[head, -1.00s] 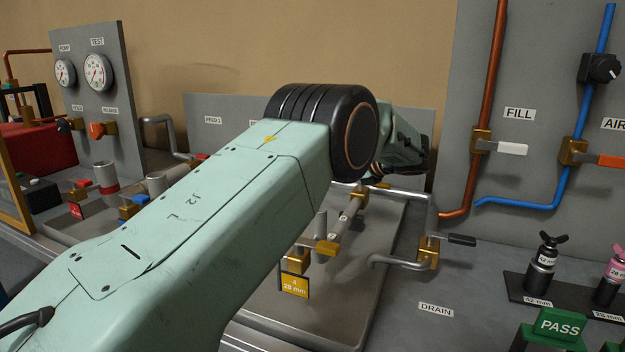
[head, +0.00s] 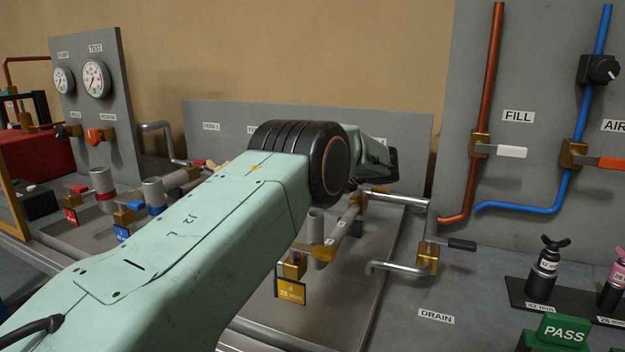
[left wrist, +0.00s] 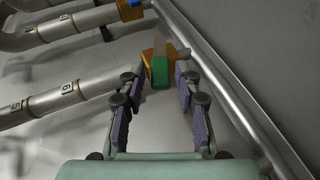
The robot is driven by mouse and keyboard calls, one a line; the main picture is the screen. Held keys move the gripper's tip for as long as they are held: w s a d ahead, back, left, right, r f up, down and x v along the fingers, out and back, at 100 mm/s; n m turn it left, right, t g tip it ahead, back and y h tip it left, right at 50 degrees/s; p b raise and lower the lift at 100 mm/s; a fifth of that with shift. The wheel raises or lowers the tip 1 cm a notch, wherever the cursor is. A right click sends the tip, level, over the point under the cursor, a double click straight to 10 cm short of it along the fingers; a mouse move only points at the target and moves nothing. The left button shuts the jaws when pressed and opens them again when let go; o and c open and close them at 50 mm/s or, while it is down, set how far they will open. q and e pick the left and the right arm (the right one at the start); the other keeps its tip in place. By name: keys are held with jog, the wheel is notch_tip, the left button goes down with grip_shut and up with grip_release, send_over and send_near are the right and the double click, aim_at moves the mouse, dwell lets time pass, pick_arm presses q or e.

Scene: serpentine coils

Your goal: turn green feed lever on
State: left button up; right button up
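The green feed lever (left wrist: 160,72) shows in the left wrist view at the top middle, on a brass valve (left wrist: 173,50) beside a grey pipe. My left gripper (left wrist: 159,84) is open, with its purple-padded fingers on either side of the lever's green handle. In the head view my left arm hides the green lever and the gripper fingers. My right gripper is in neither view.
A long pipe (left wrist: 215,75) runs close along the right of the gripper. Numbered grey pipes (left wrist: 66,95) lie to its left. In the head view, a drain valve (head: 428,260) and a FILL panel with a white lever (head: 511,152) stand to the right.

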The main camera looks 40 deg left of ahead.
pick_arm(q)
jog(key=c, duration=0.3)
grip_shut()
